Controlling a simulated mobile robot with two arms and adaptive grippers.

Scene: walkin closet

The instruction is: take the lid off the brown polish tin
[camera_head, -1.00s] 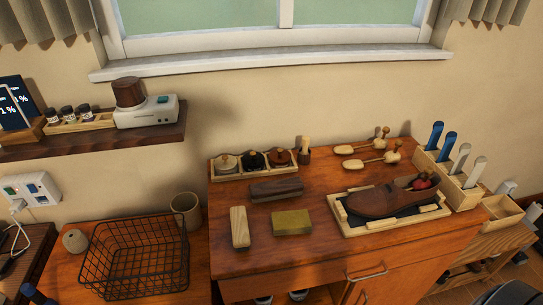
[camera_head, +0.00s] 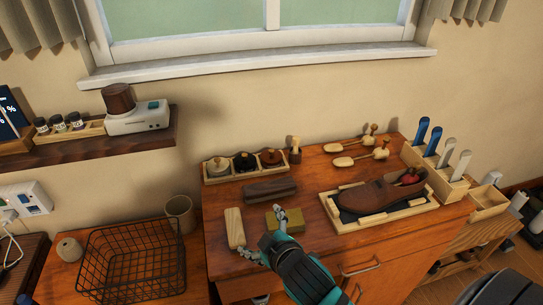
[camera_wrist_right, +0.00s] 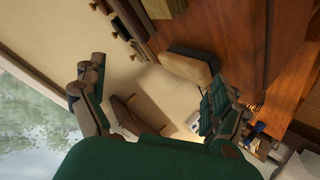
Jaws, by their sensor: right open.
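The brown polish tin (camera_head: 271,158) is the rightmost of three tins in a pale wooden tray (camera_head: 230,177) at the back left of the red-brown cabinet top. Its lid with a small knob is on. The black tin (camera_head: 245,161) is in the middle and a pale tin (camera_head: 218,165) at the left.
A brown shoe (camera_head: 380,196) lies in a tray at the right. A wire basket (camera_head: 130,262) stands lower left.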

